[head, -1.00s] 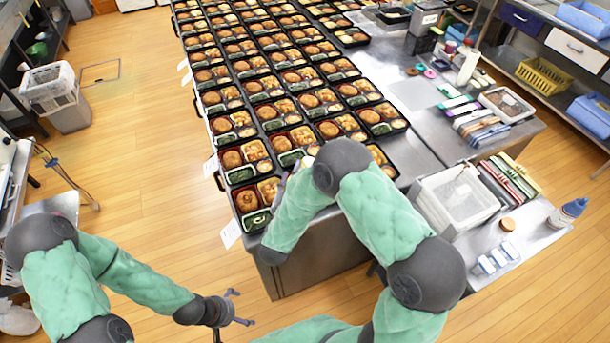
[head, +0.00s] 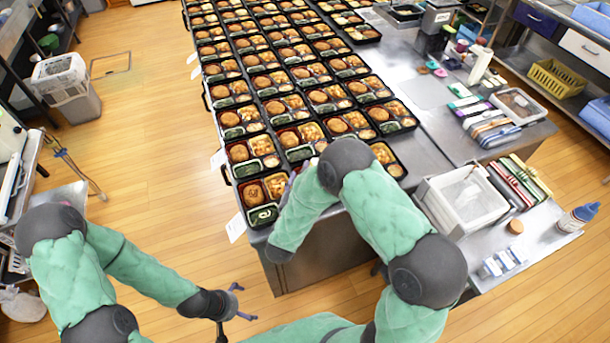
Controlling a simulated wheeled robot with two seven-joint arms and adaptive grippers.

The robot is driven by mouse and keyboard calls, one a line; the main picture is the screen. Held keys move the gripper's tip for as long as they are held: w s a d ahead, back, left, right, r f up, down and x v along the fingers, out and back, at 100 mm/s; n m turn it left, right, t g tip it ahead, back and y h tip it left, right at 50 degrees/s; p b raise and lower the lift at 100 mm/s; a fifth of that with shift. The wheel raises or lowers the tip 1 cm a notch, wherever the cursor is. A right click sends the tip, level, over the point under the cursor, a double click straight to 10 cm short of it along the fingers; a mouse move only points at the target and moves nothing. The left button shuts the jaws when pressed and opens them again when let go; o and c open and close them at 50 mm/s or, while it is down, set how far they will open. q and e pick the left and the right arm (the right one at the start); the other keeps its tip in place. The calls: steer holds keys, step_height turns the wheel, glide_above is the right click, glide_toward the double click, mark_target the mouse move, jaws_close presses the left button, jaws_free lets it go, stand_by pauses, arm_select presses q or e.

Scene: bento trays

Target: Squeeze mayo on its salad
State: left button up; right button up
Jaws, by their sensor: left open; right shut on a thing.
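Black bento trays stand in rows on the long steel table. The nearest tray (head: 246,186) holds a fried patty (head: 254,193), an orange-brown fried side (head: 276,186) and a green salad cup (head: 263,216). My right gripper (head: 290,186) is at the right side of this tray, mostly covered by my own arm. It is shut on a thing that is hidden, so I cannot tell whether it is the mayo. My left gripper (head: 240,303) is open and empty, low over the floor in front of the table.
A side stand at right holds a white bin (head: 437,207), a bottle with a blue top (head: 578,216), a small round brown-topped item (head: 515,227) and several coloured packs. A white label (head: 236,225) hangs at the table's near left corner.

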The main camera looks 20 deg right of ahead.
steer(key=shift+o, duration=0.4)
steer(key=c, duration=0.5)
steer(key=shift+s, duration=0.45)
steer(key=shift+c, duration=0.5)
steer(key=shift+w, duration=0.2)
steer(key=shift+w, duration=0.7)
steer(key=o, duration=0.5)
